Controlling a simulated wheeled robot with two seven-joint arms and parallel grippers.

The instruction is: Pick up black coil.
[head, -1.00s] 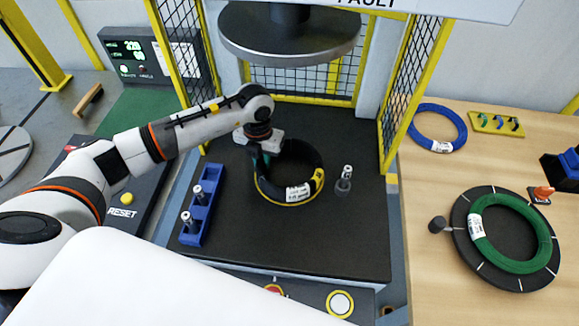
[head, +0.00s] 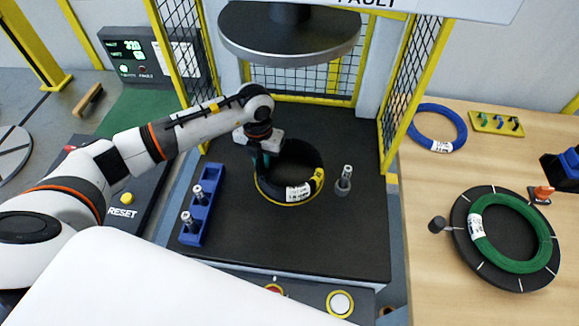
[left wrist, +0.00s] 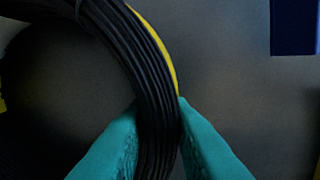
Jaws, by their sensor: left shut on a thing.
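The black coil (head: 302,158) lies on the dark press bed in the head view, with a white label and a yellow band along its edge. My left gripper (head: 262,160) is at the coil's left side, pointing down. In the left wrist view the teal fingertips (left wrist: 160,125) are shut on the black coil (left wrist: 128,45), one on each side of its strands. The fingers hide part of the coil's left side in the head view. My right gripper cannot be made out.
A blue holder (head: 201,207) with metal pins stands left of the coil, and a grey pin stand (head: 343,182) stands right. A round press plate (head: 290,38) hangs above. Yellow mesh guards flank the bed. The wooden table (head: 425,270) holds a blue coil (head: 437,112) and a green coil (head: 484,255).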

